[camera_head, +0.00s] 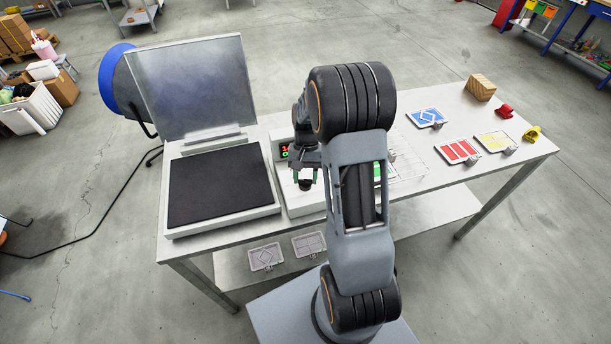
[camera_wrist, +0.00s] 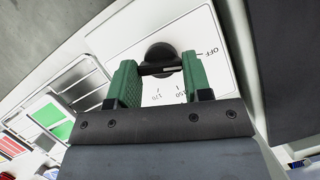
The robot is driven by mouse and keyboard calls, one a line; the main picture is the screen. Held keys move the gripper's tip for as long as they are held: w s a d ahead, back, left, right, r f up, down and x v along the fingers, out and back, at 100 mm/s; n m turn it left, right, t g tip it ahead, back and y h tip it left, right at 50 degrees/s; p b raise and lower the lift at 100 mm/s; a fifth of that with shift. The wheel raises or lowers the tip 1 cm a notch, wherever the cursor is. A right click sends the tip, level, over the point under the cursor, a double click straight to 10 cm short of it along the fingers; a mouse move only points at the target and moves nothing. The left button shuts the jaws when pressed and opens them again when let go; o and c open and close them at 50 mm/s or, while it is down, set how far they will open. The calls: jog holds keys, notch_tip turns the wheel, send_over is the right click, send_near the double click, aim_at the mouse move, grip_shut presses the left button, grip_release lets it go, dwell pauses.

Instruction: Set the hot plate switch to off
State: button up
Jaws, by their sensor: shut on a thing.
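The hot plate switch is a black round knob (camera_wrist: 160,57) with a raised bar, on a white panel (camera_wrist: 205,22) in the wrist view. I cannot tell which mark the knob points to. In the head view my gripper (camera_head: 305,180) is down at the front of a white unit (camera_head: 306,203) with a small red and green display (camera_head: 284,152). My arm hides part of this unit.
To the left stands a white device with a dark flat top (camera_head: 220,185) and a raised clear lid (camera_head: 190,85). A wire rack (camera_head: 408,163) and coloured cards (camera_head: 457,151) lie to the right. A wooden block (camera_head: 480,88) stands at the far right.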

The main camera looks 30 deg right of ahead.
jog(key=o, duration=0.9)
jog(key=b+v, duration=0.1)
jog(key=v, duration=1.2)
jog(key=shift+w+r, duration=0.1)
jog(key=shift+r, duration=0.35)
jog(key=s+a+n+t, duration=0.2)
jog(key=s+a, duration=0.1)
jog(key=s, duration=0.2)
jog(key=s+a+r+n+t+h, duration=0.1)
jog(key=s+a+n+t, duration=0.1)
jog(key=s+a+t, duration=0.1)
jog(key=s+a+r+n+t+h, duration=0.1)
jog(key=s+a+n+t, duration=0.1)
jog(key=s+a, duration=0.3)
jog(key=shift+s+r+t, duration=0.25)
jog(key=shift+s+t, duration=0.45)
jog(key=shift+s, duration=0.45)
